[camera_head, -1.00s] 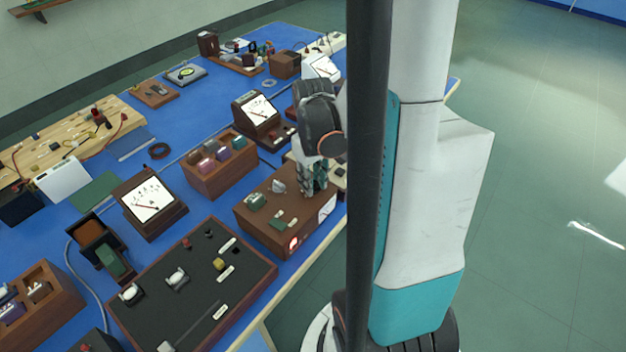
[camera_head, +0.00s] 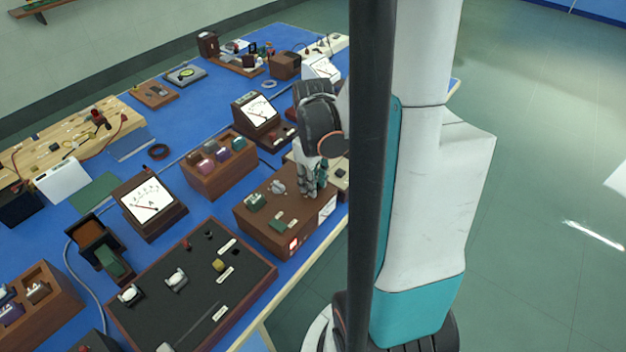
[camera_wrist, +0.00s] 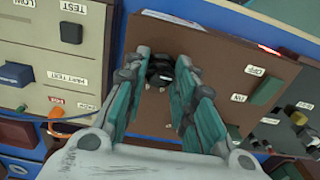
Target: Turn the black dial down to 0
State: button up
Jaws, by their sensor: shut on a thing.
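The black dial (camera_wrist: 160,72) sits on the top of a brown wooden box (camera_head: 262,222), between my fingertips in the wrist view. My gripper (camera_wrist: 163,74) has a teal finger on each side of the dial and is shut on it. In the head view my gripper (camera_head: 312,192) points down onto the right part of the box top and hides the dial. A small white mark shows on the dial, but I cannot read its setting.
A beige panel (camera_wrist: 55,70) stands close on the left in the wrist view.

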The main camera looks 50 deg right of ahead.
jog(key=o, duration=1.1)
jog(key=shift+r, duration=3.75)
